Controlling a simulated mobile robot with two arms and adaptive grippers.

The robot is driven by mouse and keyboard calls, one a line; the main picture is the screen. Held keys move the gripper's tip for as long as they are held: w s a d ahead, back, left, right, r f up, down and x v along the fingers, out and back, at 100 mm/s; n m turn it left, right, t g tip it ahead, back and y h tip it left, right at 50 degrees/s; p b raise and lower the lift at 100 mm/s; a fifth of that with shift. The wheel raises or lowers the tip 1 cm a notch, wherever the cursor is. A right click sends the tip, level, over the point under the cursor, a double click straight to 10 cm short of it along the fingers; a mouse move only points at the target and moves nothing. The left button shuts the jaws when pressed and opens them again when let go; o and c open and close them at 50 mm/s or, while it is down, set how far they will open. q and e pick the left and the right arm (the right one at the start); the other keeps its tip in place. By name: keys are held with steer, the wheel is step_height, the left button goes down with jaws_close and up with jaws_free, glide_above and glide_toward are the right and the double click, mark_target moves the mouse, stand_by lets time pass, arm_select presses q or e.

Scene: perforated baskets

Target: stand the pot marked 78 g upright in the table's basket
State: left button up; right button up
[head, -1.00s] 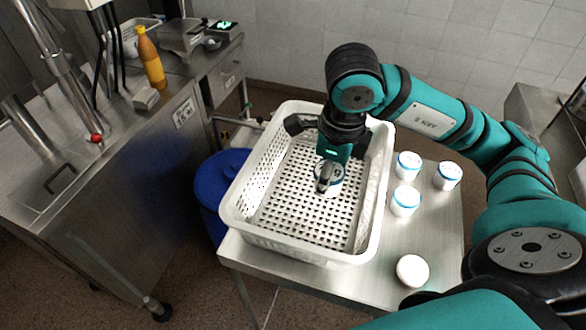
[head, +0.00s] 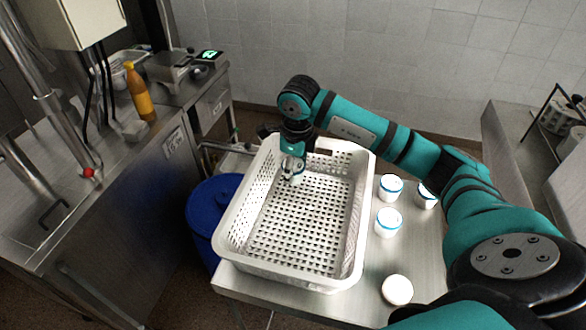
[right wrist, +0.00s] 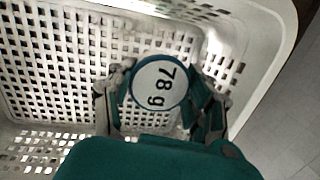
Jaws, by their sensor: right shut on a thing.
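The white perforated basket (head: 357,225) stands on the metal table (head: 412,250). My right gripper (head: 291,168) reaches down into the basket's far left part. It is shut on the pot marked 78 g (right wrist: 158,84), whose round white lid faces the right wrist camera, with fingers on both sides. The pot looks about upright, close to the basket's far wall. In the head view the gripper mostly hides the pot. Whether its base touches the basket floor I cannot tell. My left gripper is not in view.
Several white pots stand on the table right of the basket: two near its wall (head: 390,183) (head: 388,222), one partly behind my arm (head: 425,197), one nearer the front (head: 397,290). The rest of the basket floor is empty. A blue bin (head: 207,212) stands left.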

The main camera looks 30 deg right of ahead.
steer(key=shift+w+f, duration=0.1)
steer(key=shift+w, duration=0.15)
step_height(320, 180, down, 3)
steer(key=shift+s+r+p, duration=0.1)
steer(key=shift+p, duration=1)
steer(key=shift+d+f, duration=0.1)
steer(key=shift+f, duration=0.1)
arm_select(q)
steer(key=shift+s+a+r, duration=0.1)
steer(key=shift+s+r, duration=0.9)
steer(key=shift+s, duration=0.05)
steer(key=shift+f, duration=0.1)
arm_select(e)
steer(key=shift+f, duration=0.15)
steer(key=o, duration=1.2)
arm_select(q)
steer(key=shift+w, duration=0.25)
